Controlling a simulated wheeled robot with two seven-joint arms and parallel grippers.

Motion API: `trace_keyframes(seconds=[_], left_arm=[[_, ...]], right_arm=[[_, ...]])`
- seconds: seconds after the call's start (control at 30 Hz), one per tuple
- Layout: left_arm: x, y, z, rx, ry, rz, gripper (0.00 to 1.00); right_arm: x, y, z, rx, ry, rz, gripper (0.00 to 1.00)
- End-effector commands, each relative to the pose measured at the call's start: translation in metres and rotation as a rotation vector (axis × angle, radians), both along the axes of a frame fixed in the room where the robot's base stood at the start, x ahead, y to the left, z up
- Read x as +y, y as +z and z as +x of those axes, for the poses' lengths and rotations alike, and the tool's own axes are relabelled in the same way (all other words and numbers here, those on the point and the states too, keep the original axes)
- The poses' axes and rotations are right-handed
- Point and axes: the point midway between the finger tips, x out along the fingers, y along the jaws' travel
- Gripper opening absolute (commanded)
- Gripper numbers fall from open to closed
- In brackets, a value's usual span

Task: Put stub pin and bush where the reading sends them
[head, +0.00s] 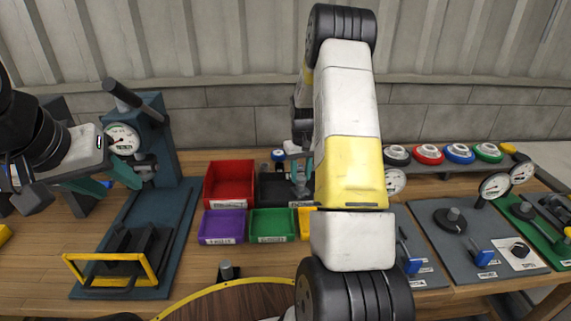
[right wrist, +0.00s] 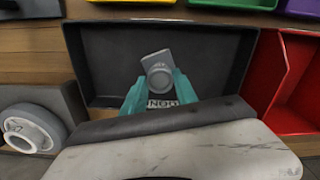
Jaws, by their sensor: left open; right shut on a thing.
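My right gripper (right wrist: 158,92) is shut on a grey metal part (right wrist: 157,65) with a round collar. I cannot tell whether it is the stub pin or the bush. It is over the black bin (right wrist: 105,62), whose label is partly covered by the fingers. In the head view the grey part (head: 299,182) shows beside my right arm, at the black bin (head: 270,188). My left gripper (head: 108,180) is open and empty, in front of the blue stand with a dial gauge (head: 122,139). A short dark cylindrical piece (head: 228,271) stands on the table; I cannot tell what it is.
A red bin (head: 229,166) stands left of the black one. Purple (head: 223,240), green (head: 272,238) and yellow (head: 306,236) bins stand in front. A yellow handle (head: 115,257) is at the blue stand's front. Grey boards (head: 465,270) with gauges lie at the right.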

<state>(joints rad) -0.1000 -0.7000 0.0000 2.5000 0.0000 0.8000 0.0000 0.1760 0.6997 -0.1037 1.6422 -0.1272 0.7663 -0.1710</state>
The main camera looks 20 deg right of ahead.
Motion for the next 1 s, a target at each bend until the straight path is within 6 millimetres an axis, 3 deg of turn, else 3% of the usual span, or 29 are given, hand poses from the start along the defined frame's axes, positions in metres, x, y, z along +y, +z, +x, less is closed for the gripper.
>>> trace_keyframes(seconds=[0.03, 0.07, 0.2, 0.57, 1.0], left_arm=[[0.000, 0.000, 0.000, 0.000, 0.000, 0.000, 0.47], [0.000, 0.000, 0.000, 0.000, 0.000, 0.000, 0.47], [0.000, 0.000, 0.000, 0.000, 0.000, 0.000, 0.47], [0.000, 0.000, 0.000, 0.000, 0.000, 0.000, 0.47], [0.000, 0.000, 0.000, 0.000, 0.000, 0.000, 0.47]], right_arm=[[0.000, 0.000, 0.000, 0.000, 0.000, 0.000, 0.00], [0.000, 0.000, 0.000, 0.000, 0.000, 0.000, 0.37], [0.000, 0.000, 0.000, -0.001, 0.000, 0.000, 0.60], [0.000, 0.005, 0.001, -0.002, 0.000, 0.000, 0.60], [0.000, 0.071, 0.001, -0.003, 0.000, 0.000, 0.60]])
